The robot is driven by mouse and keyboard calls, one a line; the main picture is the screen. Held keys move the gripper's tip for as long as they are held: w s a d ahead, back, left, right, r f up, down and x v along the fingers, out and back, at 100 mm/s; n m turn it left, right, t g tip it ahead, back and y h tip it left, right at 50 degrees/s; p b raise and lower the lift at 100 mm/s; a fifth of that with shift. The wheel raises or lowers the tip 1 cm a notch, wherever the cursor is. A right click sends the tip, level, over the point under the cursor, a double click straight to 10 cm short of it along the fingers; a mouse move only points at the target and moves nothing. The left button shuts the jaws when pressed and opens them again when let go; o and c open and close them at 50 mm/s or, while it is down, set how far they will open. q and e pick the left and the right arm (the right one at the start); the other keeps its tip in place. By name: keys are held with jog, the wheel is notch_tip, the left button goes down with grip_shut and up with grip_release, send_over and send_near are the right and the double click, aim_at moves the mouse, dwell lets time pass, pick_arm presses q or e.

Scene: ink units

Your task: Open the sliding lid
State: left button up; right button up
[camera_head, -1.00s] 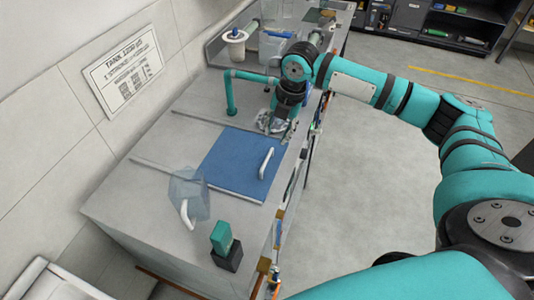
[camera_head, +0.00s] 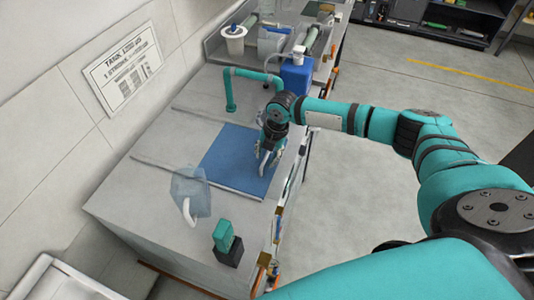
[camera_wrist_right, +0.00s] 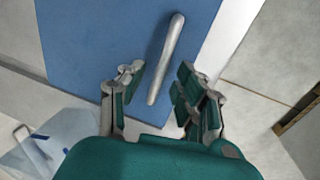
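The sliding lid is a flat blue panel (camera_head: 222,165) set in the grey bench top; it also fills much of the right wrist view (camera_wrist_right: 90,45). A pale bar handle (camera_wrist_right: 168,50) is on the lid near its right edge; in the head view it is partly hidden by my right gripper (camera_head: 268,152). In the right wrist view my right gripper (camera_wrist_right: 161,78) is open, with one finger on each side of the handle's lower part. Neither finger visibly touches the handle. My left gripper is not in view.
A clear jug (camera_head: 190,190) with a white handle and a teal-and-black block (camera_head: 228,243) stand at the bench's near end. A teal pipe (camera_head: 250,75) rises behind the lid. A blue container (camera_head: 296,76) stands farther back. Open floor lies to the right.

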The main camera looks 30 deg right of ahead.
jog(key=c, duration=0.6)
grip_shut()
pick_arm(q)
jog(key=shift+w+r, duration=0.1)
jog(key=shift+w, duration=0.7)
pick_arm(e)
jog(key=b, duration=1.3)
send_over(210, 148)
jog(key=s+d, duration=0.1)
jog(key=s, duration=0.1)
jog(key=shift+w+d+f, duration=0.1)
jog(key=shift+d+f, duration=0.05)
jog(key=shift+d, duration=0.05)
jog(key=shift+w+a, duration=0.25)
jog(key=shift+w, duration=0.1)
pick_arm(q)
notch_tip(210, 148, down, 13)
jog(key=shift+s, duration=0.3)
pick_arm(e)
jog(key=shift+r, duration=0.2)
jog(key=o, duration=0.6)
grip_release()
